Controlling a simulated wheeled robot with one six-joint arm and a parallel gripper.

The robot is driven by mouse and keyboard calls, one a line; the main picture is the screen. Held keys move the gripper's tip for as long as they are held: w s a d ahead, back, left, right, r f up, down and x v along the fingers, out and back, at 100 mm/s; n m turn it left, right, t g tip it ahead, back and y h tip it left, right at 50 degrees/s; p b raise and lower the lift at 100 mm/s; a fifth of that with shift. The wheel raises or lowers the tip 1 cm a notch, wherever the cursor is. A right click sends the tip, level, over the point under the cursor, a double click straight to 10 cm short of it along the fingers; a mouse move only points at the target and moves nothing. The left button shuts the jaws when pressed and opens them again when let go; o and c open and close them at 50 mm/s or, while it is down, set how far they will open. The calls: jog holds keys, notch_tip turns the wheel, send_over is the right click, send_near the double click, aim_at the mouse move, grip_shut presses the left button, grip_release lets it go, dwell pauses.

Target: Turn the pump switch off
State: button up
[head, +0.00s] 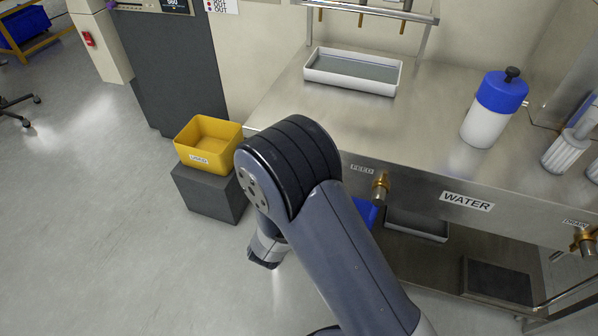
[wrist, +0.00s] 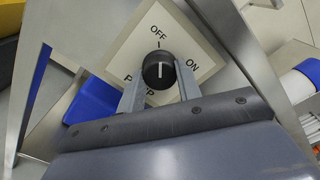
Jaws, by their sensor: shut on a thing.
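The pump switch is a round black knob (wrist: 158,69) on a pale square plate (wrist: 125,50) in the wrist view. The plate reads OFF above the knob and ON to its right; the PUMP label below is partly hidden by a finger. The white line on the knob runs upright in the picture, toward the OFF mark. My gripper (wrist: 160,84) has a finger on each side of the knob and is shut on it. In the head view my gripper (head: 265,260) is low beside the bench, and the switch is hidden.
The steel bench (head: 435,125) carries a white tray (head: 352,87) and a blue-topped bottle (head: 490,115). FEED and WATER valves and labels line its front. A yellow bin (head: 210,145) stands on a grey block (head: 208,192) left of my arm.

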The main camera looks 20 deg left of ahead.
jog(key=shift+n, duration=0.5)
jog(key=o, duration=1)
jog(key=s, duration=0.7)
jog(key=s+a+p, duration=0.1)
jog(key=s, duration=0.2)
jog(key=shift+s, duration=0.4)
jog(key=shift+w, duration=0.1)
